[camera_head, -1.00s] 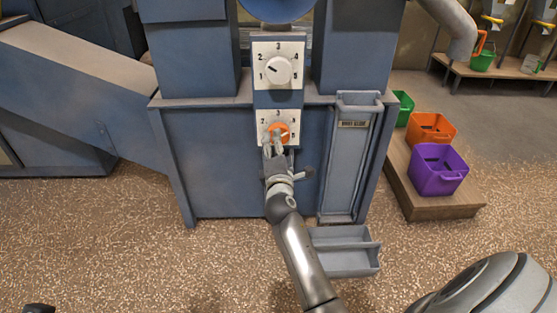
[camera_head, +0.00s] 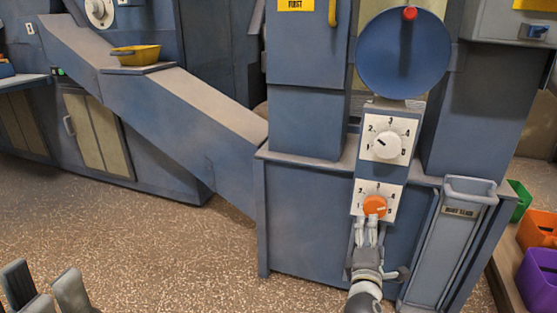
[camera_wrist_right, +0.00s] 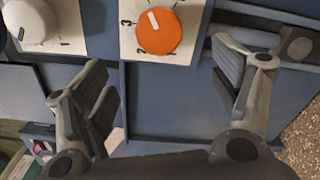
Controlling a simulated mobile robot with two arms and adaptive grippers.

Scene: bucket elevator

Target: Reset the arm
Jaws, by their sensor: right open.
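My right gripper (camera_head: 368,232) is just below the orange knob (camera_head: 375,205) on the lower numbered dial plate. In the right wrist view my right gripper (camera_wrist_right: 163,75) is open and empty. Its fingers are spread to either side, and the orange knob (camera_wrist_right: 158,31) shows clear beyond them. I cannot tell how far the fingertips are from the plate. My left gripper (camera_head: 45,285) shows at the bottom left corner, fingers apart, with nothing seen between them. Its lower part is cut off.
A white knob (camera_head: 388,145) sits above the orange one, under a round blue disc (camera_head: 403,52). A grey bin (camera_head: 450,240) is at the right. Orange (camera_head: 538,229) and purple (camera_head: 540,278) buckets stand farther right. A sloping chute (camera_head: 190,100) runs left; the floor (camera_head: 140,240) there is clear.

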